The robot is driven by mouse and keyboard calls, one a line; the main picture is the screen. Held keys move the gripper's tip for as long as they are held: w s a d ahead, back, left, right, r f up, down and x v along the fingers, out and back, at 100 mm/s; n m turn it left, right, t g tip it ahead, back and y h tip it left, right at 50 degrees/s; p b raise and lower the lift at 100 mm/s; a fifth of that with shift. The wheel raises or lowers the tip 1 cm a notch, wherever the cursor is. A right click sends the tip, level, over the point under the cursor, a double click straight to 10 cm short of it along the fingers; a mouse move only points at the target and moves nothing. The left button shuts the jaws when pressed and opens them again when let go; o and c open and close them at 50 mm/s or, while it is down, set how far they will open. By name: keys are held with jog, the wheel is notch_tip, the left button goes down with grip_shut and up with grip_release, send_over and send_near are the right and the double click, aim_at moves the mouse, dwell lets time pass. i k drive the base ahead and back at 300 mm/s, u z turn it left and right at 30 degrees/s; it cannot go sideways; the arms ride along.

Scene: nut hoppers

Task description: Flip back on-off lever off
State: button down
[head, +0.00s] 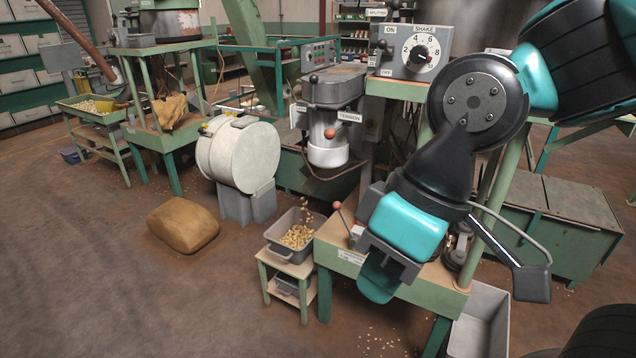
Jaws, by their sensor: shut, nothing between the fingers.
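A grey control box (415,52) carries a SHAKE dial, with ON above OFF at its left edge. A small dark toggle lever (382,45) sits between those labels; its exact tilt is too small to tell. Another lever with an orange ball (337,206) rises from the front green table, beside a small label plate (350,257) I cannot read. My gripper (378,283) hangs over that table's front edge, teal fingers shut and empty. It is just right of and in front of the orange-ball lever, apart from it, and well below the control box. My wrist hides part of the tabletop.
A TENSION machine (333,92) with orange-ball levers stands behind the table. A bin of nuts (297,235) on a low stand is left of it, with a white drum (236,155) and a brown sack (183,227) farther left. The left foreground floor is clear.

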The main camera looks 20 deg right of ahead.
aim_at(383, 45)
jog(key=z, duration=0.05)
jog(key=k, duration=1.05)
jog(key=z, duration=0.75)
jog(key=i, duration=1.45)
jog(key=u, duration=0.65)
